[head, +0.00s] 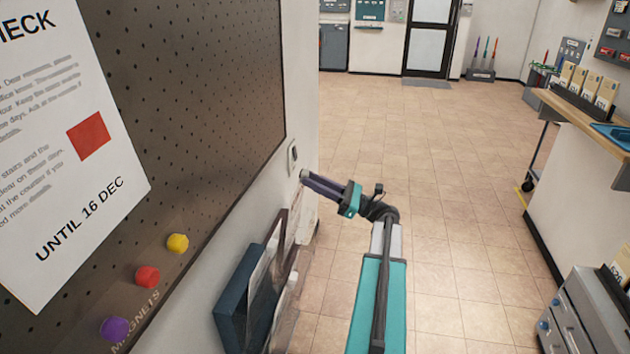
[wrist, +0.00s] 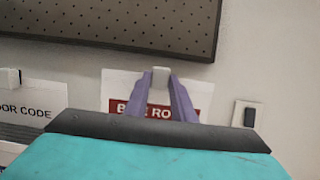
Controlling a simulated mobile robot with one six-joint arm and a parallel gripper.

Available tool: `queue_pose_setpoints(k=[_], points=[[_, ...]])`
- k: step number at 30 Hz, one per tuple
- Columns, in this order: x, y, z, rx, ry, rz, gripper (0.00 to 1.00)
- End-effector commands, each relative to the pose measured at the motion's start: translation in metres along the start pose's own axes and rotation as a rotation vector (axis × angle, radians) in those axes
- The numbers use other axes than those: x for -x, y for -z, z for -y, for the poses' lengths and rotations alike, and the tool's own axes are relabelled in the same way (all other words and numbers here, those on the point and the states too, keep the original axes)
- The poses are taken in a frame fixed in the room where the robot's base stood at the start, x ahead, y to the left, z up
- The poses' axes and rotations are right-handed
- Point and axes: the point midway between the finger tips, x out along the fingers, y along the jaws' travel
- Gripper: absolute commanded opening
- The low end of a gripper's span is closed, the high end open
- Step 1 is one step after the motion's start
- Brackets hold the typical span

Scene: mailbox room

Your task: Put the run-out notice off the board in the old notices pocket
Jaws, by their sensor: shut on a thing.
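A white notice reading "BIKE RO…" on a red band (wrist: 130,106) shows in the wrist view, below the board's bottom edge and partly hidden by my fingers. My gripper (wrist: 161,80) is shut on a small white block at its top edge; in the head view my gripper (head: 305,178) is right of the board, near the wall. Whether the notice hangs free or touches the wall cannot be told. The dark pegboard (head: 215,90) holds a large notice with a red square, "UNTIL 16 DEC" (head: 70,170). A dark blue pocket (head: 238,290) with papers is below; no label is readable.
Yellow (head: 178,243), red (head: 148,276) and purple (head: 115,328) magnets sit on the board's lower strip. A light switch (wrist: 247,114) is right of the notice. A "DOOR CODE" sheet (wrist: 30,115) is left. Open tiled floor (head: 430,170) and a counter (head: 580,190) lie right.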

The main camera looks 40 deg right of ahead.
Motion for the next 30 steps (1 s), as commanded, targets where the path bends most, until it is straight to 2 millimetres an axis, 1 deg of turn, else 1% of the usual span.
queue_pose_setpoints(k=[11,12,14,15,25,30], points=[[-0.0003,-0.0001,-0.0001,0.0,0.0,0.0,0.03],[-0.0004,-0.0001,-0.0001,0.0,0.0,0.0,0.28],[-0.0004,-0.0001,-0.0001,0.0,0.0,0.0,0.38],[-0.0004,0.0,-0.0001,-0.001,0.0,0.0,0.45],[0.0003,0.0002,0.0,-0.001,0.0,0.0,0.45],[0.0074,0.0003,0.0003,-0.001,0.0,0.0,0.45]])
